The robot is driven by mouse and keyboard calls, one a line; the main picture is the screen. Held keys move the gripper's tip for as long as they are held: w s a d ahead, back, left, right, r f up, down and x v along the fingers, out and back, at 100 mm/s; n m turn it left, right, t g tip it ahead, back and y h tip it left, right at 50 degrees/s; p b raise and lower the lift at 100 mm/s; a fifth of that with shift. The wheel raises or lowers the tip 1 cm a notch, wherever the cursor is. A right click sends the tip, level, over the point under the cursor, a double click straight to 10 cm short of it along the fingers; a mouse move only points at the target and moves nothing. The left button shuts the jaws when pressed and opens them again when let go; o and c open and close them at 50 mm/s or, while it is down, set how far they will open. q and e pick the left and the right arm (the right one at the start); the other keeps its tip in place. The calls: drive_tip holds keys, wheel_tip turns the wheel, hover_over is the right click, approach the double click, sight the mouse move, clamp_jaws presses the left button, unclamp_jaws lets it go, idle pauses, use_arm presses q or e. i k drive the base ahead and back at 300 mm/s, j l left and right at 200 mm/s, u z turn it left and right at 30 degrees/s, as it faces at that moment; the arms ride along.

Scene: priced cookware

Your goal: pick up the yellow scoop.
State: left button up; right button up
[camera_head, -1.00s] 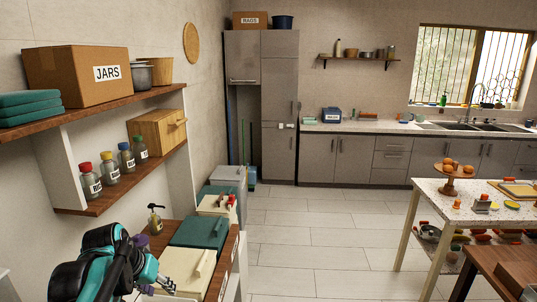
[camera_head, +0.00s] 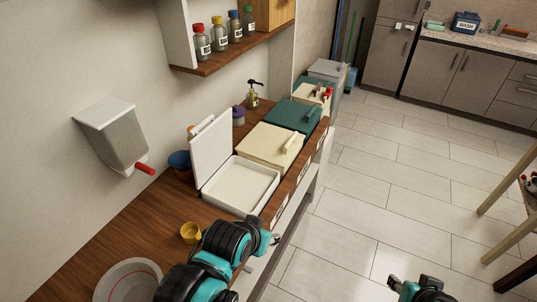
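A small yellow scoop (camera_head: 189,233), cup-shaped, sits on the wooden counter (camera_head: 140,222) at the lower left of the head view. My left arm comes in from below, just to the right of the scoop. My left gripper (camera_head: 274,240) is at the counter's front edge, apart from the scoop; its fingers are too small and hidden to judge. My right gripper (camera_head: 424,289) is at the bottom edge over the floor, far from the scoop, and its fingers are not clear.
A white bin with its lid raised (camera_head: 243,184) stands behind the scoop, with cream and green lidded bins beyond. A round grey container (camera_head: 128,284) is at front left. A dispenser with a red handle (camera_head: 115,137) hangs on the wall.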

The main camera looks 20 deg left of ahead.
sight(190, 233)
drive_tip(key=l+u, duration=0.1)
drive_tip(key=u, duration=0.25)
drive_tip(key=l+u, duration=0.1)
drive_tip(key=u, duration=0.3)
drive_tip(key=l+u, duration=0.15)
drive_tip(key=u, duration=0.95)
